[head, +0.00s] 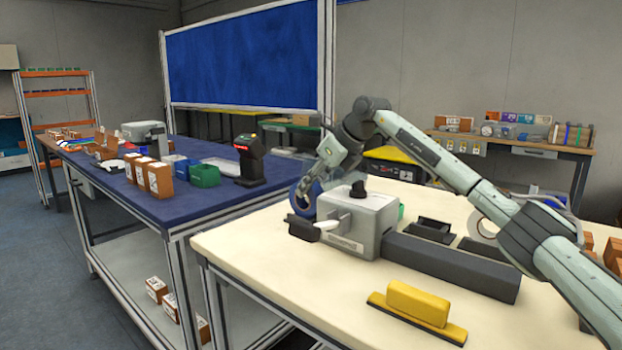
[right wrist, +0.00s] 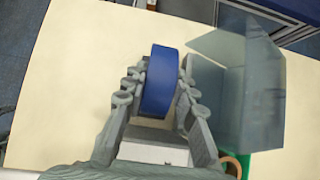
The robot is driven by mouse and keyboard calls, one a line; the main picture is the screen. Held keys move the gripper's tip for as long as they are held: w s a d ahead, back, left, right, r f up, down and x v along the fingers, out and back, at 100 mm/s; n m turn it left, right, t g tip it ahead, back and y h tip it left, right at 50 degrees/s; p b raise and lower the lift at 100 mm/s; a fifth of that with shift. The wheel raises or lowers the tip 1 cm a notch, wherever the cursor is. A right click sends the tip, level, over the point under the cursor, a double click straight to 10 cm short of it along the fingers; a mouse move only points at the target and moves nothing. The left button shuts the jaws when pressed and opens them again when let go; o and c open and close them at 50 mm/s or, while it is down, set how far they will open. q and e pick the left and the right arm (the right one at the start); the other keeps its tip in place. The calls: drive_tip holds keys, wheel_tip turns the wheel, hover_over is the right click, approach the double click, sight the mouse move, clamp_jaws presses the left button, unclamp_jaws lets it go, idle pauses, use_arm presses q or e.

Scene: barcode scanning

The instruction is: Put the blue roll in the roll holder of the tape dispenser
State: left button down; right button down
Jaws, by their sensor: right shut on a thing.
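The blue roll (head: 305,197) is behind the left end of a grey boxy device with a black knob (head: 362,226), partly hidden by it. I cannot tell for sure whether this device is the tape dispenser, and no roll holder shows clearly. My right gripper (head: 318,184) reaches in from the right over the cream table. In the right wrist view the blue roll (right wrist: 158,82) stands on edge between the two fingers of my right gripper (right wrist: 161,70), which are shut on it. Whether it touches the table is unclear. My left gripper is out of view.
A translucent bin (right wrist: 248,100) stands close right of the gripper in the wrist view. A long dark grey bar (head: 450,267) and a yellow block (head: 417,302) lie on the cream table (head: 290,285). The blue table (head: 215,205) holds a scanner (head: 250,160) and brown boxes (head: 158,180).

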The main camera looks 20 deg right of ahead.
drive_tip(key=c, duration=1.1)
unclamp_jaws()
drive_tip(key=shift+c, duration=0.2)
drive_tip(key=shift+f, duration=0.1)
drive_tip(key=v, duration=1.2)
